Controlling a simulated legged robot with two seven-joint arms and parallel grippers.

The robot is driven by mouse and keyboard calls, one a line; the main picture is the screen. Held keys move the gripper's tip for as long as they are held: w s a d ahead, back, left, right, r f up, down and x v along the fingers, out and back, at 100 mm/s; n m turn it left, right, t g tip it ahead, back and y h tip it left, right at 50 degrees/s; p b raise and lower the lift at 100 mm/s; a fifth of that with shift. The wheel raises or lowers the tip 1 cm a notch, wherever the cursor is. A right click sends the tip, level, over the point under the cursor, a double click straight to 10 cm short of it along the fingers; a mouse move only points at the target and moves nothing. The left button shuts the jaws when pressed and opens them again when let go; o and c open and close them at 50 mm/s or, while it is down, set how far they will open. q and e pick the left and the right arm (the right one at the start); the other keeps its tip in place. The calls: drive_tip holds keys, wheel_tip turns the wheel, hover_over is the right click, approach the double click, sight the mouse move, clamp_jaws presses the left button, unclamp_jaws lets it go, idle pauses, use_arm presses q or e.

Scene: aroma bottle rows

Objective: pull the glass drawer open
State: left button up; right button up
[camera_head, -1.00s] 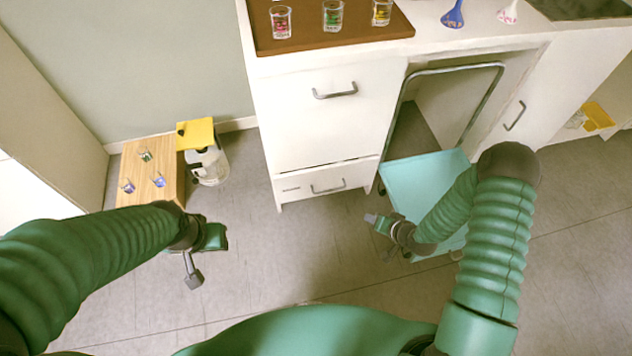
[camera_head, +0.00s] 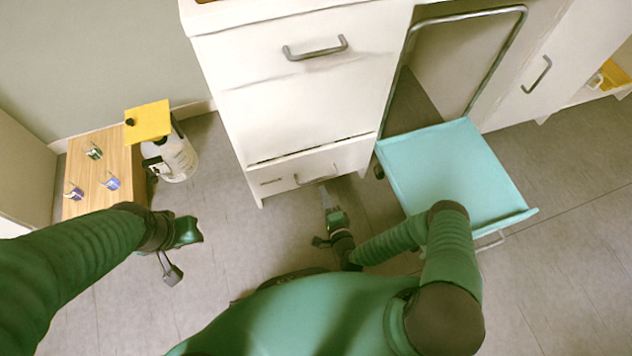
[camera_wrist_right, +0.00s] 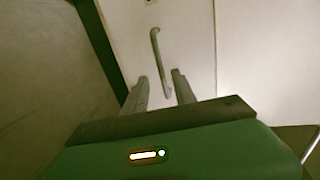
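The white cabinet has a low drawer (camera_head: 310,172) with a grey bar handle (camera_head: 315,176) and a small label (camera_head: 271,182); the label wording is unreadable. This drawer looks shut. My right gripper (camera_head: 325,194) is just in front of it, near the handle. In the right wrist view, my right gripper's two fingers (camera_wrist_right: 160,80) are apart, and the handle (camera_wrist_right: 156,45) runs between them, with its near end between the tips; contact is not visible. My left gripper (camera_head: 173,271) hangs over the floor at left, clear of the drawer; its opening is unclear.
A larger front with a handle (camera_head: 315,50) is above the low drawer. A teal tray-like platform (camera_head: 450,165) with a metal frame juts out at right. Floor between is clear.

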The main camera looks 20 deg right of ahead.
drive_tip(key=b+x, duration=0.3)
drive_tip(key=x, duration=0.5)
drive_tip(key=shift+w, duration=0.15)
clamp_jaws()
drive_tip(key=shift+f, duration=0.1)
idle(0.9)
